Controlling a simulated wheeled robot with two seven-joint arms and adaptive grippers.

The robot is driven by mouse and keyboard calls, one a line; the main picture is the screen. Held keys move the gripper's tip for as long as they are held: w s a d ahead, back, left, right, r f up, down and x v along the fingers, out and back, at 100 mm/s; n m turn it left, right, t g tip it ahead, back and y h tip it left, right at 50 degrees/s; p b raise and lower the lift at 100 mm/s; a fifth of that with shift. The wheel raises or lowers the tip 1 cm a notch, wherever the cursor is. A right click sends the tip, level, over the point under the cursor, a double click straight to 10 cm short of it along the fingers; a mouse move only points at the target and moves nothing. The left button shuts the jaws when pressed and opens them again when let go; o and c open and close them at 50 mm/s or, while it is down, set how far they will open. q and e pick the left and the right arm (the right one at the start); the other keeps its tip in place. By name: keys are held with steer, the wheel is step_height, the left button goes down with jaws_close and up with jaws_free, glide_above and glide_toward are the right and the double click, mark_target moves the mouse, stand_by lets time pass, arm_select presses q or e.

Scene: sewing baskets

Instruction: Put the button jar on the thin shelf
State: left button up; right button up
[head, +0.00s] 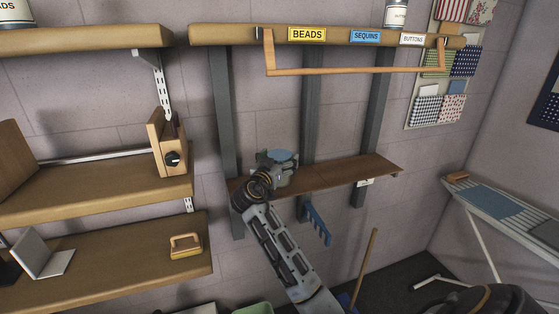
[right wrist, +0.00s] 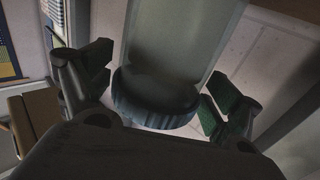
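The jar with a blue lid (head: 281,155) is upright at the left part of the thin brown shelf (head: 335,175) in the head view. My arm partly hides its base, so contact with the shelf is hard to see. My right gripper (head: 268,176) is at the jar. In the right wrist view the clear jar and its dark blue lid (right wrist: 155,101) are between the two fingers. The fingers (right wrist: 158,90) are spread, with gaps visible on both sides of the jar. I cannot read a label on it. My left gripper is not in view.
A thick upper shelf (head: 230,36) carries BEADS, SEQUINS and BUTTONS labels, a wooden rail and a white jar (head: 396,14). Wooden shelves (head: 100,195) stand left; an ironing board (head: 500,208) stands right. The thin shelf's right part is clear.

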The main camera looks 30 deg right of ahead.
steer(key=shift+r, duration=0.2)
stand_by(0.4)
steer(key=b+v, duration=0.3)
steer(key=v, duration=0.7)
steer(key=shift+a+f, duration=0.15)
steer(key=shift+f, duration=0.05)
steer(key=shift+v, duration=0.9)
steer(key=shift+r, duration=0.15)
